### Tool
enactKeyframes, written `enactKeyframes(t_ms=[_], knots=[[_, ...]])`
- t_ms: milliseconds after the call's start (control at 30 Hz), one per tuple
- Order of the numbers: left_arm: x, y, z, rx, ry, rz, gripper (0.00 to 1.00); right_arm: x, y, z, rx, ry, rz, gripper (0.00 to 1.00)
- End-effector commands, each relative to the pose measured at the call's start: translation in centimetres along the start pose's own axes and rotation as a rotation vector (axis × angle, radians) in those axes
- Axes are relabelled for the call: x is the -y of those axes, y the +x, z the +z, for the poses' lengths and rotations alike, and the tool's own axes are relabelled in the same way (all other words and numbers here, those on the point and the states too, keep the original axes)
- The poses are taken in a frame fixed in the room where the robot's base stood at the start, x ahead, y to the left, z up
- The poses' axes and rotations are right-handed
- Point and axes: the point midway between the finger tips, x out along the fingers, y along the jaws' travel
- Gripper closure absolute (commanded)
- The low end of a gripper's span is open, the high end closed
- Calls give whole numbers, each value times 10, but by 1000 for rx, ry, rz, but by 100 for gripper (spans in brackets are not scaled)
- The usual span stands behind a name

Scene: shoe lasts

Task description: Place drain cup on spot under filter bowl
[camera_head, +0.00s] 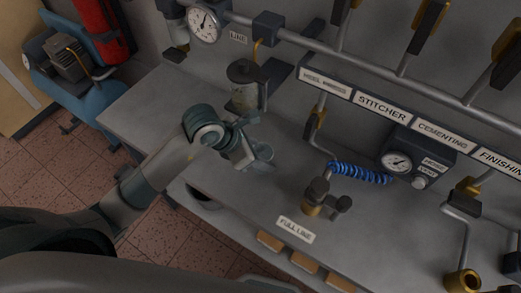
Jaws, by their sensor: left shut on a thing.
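My left gripper (246,152) is shut on a small grey drain cup (264,153), held at its right side just over the grey bench. The cup looks roughly upright; whether its base touches the bench is hard to tell. The filter bowl (244,97) hangs under a dark round cap on the pipework behind the bench, above and a little left of the cup in the picture. The spot under the bowl is not clearly visible, partly hidden by my left wrist and gripper. My right gripper is out of the picture.
A pressure gauge (204,25) and pipe run along the back. A blue coiled hose (358,173), a dark-knobbed brass fitting (318,200) and a FULL LINE label (296,229) lie to the right. A labelled panel (410,125) stands behind them. Bare bench (150,105) shows at the left.

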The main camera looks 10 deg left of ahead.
Motion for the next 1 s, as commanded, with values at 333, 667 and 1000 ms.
enactKeyframes(t_ms=[333,667,1000], knots=[[0,4,-2,0,1,0,76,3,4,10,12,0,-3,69],[0,2,-1,0,1,-1,36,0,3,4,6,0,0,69],[0,-5,-1,2,3,1,36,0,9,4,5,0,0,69]])
